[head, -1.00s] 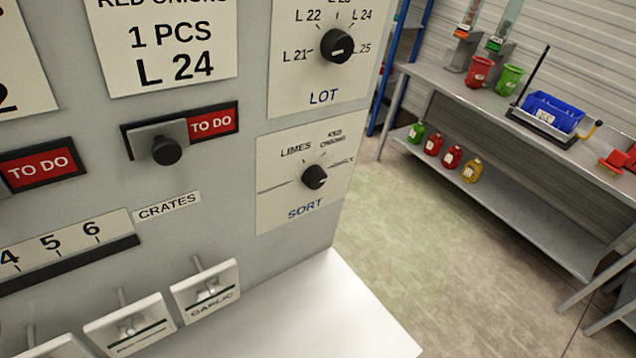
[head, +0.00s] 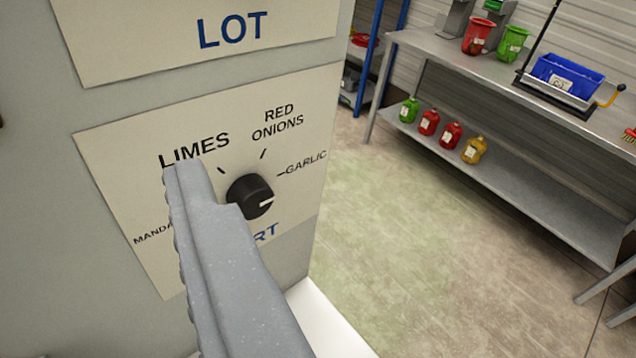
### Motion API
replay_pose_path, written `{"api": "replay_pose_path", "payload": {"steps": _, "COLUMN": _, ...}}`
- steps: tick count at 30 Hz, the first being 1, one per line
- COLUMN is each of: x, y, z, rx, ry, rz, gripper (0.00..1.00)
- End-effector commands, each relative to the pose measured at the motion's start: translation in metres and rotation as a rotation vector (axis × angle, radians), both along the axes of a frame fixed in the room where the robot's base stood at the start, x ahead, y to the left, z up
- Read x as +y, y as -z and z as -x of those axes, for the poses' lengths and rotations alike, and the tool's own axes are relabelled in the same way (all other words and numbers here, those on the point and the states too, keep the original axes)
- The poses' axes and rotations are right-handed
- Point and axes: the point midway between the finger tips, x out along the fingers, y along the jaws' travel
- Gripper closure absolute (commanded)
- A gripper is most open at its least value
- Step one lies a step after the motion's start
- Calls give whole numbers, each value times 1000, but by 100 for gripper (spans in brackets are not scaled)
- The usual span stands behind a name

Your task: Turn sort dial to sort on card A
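The sort dial (head: 250,196) is a black round knob on a cream plate (head: 150,268). Its labels read LIMES, RED ONIONS and GARLIC, with a partly hidden MANDA... at lower left. The knob's white mark points right and slightly down, a little below the GARLIC tick. My gripper (head: 203,188) shows as grey finger shapes in front of the plate, just left of the knob. It covers the plate's lower middle and part of SORT. Contact with the knob and the gap between the fingers cannot be told. Card A is not seen now.
The LOT plate (head: 290,22) is above. A white ledge (head: 325,325) lies below the panel. At right, a steel bench (head: 430,50) carries cups and a blue bin (head: 560,80); several bottles (head: 450,136) stand on its lower shelf. Open floor (head: 420,260) lies between.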

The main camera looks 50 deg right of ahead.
Motion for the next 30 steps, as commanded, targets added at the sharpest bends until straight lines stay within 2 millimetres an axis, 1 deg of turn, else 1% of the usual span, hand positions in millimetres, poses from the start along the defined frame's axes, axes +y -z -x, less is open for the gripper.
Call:
{"api": "replay_pose_path", "payload": {"steps": 1, "x": -23, "y": 22, "z": -6, "rx": 2, "ry": 7, "rz": -10, "gripper": 36}}
{"api": "replay_pose_path", "payload": {"steps": 2, "x": -33, "y": 33, "z": -10, "rx": -6, "ry": 5, "rz": -12, "gripper": 36}}
{"api": "replay_pose_path", "payload": {"steps": 3, "x": -47, "y": 50, "z": -13, "rx": -12, "ry": 3, "rz": -20, "gripper": 36}}
{"api": "replay_pose_path", "payload": {"steps": 5, "x": -64, "y": 73, "z": -15, "rx": -25, "ry": -7, "rz": -32, "gripper": 36}}
{"api": "replay_pose_path", "payload": {"steps": 6, "x": -75, "y": 88, "z": -16, "rx": -39, "ry": -15, "rz": -44, "gripper": 36}}
{"api": "replay_pose_path", "payload": {"steps": 8, "x": -90, "y": 109, "z": -15, "rx": -60, "ry": -29, "rz": -64, "gripper": 36}}
{"api": "replay_pose_path", "payload": {"steps": 9, "x": -98, "y": 124, "z": -14, "rx": -73, "ry": -38, "rz": -79, "gripper": 36}}
{"api": "replay_pose_path", "payload": {"steps": 12, "x": -113, "y": 153, "z": -7, "rx": -115, "ry": -67, "rz": -122, "gripper": 36}}
{"api": "replay_pose_path", "payload": {"steps": 15, "x": -121, "y": 174, "z": 0, "rx": -154, "ry": -92, "rz": -160, "gripper": 36}}
{"api": "replay_pose_path", "payload": {"steps": 19, "x": -125, "y": 188, "z": 8, "rx": -189, "ry": -113, "rz": -192, "gripper": 36}}
{"api": "replay_pose_path", "payload": {"steps": 23, "x": -126, "y": 192, "z": 8, "rx": -205, "ry": -122, "rz": -202, "gripper": 36}}
{"api": "replay_pose_path", "payload": {"steps": 26, "x": -126, "y": 191, "z": 2, "rx": -205, "ry": -124, "rz": -202, "gripper": 36}}
{"api": "replay_pose_path", "payload": {"steps": 30, "x": -127, "y": 190, "z": -14, "rx": -204, "ry": -124, "rz": -198, "gripper": 36}}
